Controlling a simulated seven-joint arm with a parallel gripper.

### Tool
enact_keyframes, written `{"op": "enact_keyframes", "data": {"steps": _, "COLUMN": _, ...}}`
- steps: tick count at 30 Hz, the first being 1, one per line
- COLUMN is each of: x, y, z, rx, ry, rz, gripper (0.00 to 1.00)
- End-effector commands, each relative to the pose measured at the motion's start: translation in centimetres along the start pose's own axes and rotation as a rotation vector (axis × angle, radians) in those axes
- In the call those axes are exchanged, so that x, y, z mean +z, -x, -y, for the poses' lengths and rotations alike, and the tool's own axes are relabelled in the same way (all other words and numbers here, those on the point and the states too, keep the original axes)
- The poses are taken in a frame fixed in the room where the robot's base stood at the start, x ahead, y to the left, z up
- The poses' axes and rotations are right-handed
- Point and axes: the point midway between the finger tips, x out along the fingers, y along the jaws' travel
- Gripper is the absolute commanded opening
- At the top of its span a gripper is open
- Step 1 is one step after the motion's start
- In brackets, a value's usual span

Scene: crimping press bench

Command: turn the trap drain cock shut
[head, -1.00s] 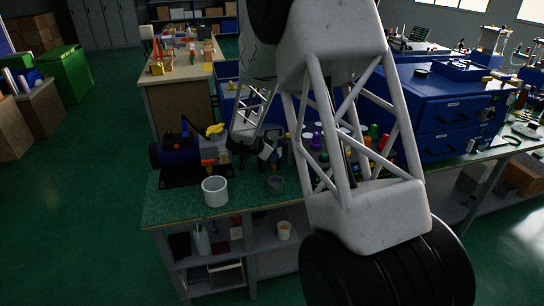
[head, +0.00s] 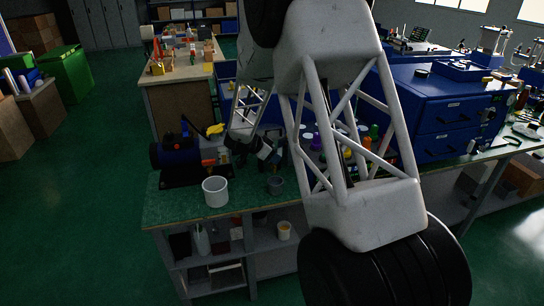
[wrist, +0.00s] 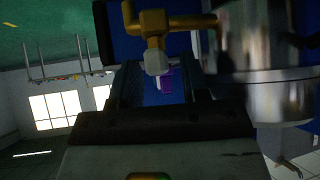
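In the wrist view, a brass pipe fitting (wrist: 165,22) with a pale grey end piece (wrist: 157,61) shows at the top, beside a shiny metal cylinder (wrist: 262,60). A small purple piece (wrist: 166,82) shows just below the grey end. I cannot tell for sure which of these is the trap drain cock's handle. My gripper (wrist: 161,76) has its two dark fingers apart, with the purple piece seen in the gap; contact is not visible. In the head view my gripper (head: 268,155) is small and dark above the bench, and the cock cannot be made out there.
A blue motor-like machine (head: 176,152) with a yellow part (head: 215,130) is to the left. Coloured bottles and a blue drawer cabinet (head: 440,115) are to the right.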

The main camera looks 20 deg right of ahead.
Motion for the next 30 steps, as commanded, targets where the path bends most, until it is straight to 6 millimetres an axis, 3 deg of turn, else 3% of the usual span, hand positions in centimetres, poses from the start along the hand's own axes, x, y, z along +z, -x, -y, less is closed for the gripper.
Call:
{"op": "enact_keyframes", "data": {"steps": 11, "x": 0.0, "y": 0.8, "z": 0.0, "rx": -0.001, "ry": 0.000, "rz": 0.000, "gripper": 0.41}}
{"op": "enact_keyframes", "data": {"steps": 30, "x": 0.0, "y": 7.5, "z": 0.0, "rx": -0.001, "ry": 0.000, "rz": 0.000, "gripper": 0.41}}
